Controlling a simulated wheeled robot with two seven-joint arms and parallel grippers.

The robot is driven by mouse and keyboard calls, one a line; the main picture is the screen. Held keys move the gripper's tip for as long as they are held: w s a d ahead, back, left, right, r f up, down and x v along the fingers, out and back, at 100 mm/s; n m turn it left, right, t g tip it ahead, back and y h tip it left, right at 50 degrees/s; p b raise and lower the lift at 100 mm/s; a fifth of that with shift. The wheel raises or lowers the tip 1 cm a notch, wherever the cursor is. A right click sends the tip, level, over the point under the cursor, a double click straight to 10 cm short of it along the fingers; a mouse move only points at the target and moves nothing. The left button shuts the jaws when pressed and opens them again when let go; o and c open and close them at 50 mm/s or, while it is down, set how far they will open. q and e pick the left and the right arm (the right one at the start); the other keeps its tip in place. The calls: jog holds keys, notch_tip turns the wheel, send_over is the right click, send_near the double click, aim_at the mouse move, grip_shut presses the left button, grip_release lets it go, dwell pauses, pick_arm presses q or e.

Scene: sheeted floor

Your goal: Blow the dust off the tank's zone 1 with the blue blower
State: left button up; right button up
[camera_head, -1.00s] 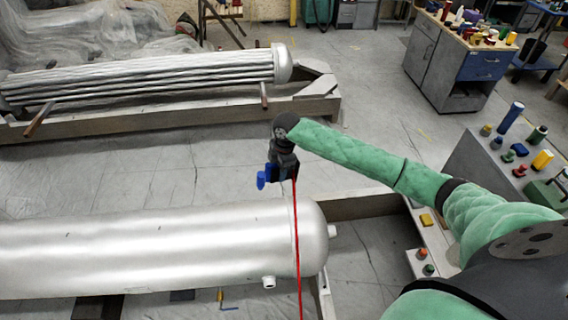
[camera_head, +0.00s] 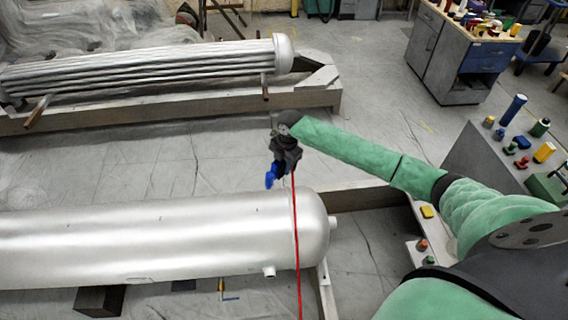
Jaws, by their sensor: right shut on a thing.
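The tank (camera_head: 160,240) is a large silver cylinder lying across the lower left, with its rounded end at the right. My right arm, in a green sleeve, reaches in from the right. My right gripper (camera_head: 282,162) is above the tank's right end, shut on the blue blower (camera_head: 271,176). The blower's blue part hangs down, apart from the tank as far as I can tell. A red hose (camera_head: 296,235) runs from the gripper down across the tank's right end. No zone marking can be made out on the tank. My left gripper is not in view.
A silver tube bundle (camera_head: 150,72) rests on a beam frame (camera_head: 180,112) behind. A blue-grey cabinet (camera_head: 485,60) with small items stands at the back right. A grey bench (camera_head: 480,155) with bottles is at the right. Sheeted floor between the tank and frame is clear.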

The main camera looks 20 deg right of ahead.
jog(key=shift+a+f+b, duration=0.15)
jog(key=shift+f+b, duration=0.3)
jog(key=shift+f, duration=0.35)
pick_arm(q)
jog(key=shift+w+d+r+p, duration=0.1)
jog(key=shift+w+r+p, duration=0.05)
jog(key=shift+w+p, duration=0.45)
pick_arm(e)
jog(key=w+a, duration=0.3)
jog(key=a, duration=0.7)
jog(key=w+a, duration=0.3)
jog(key=a, duration=0.8)
jog(key=shift+r, duration=0.15)
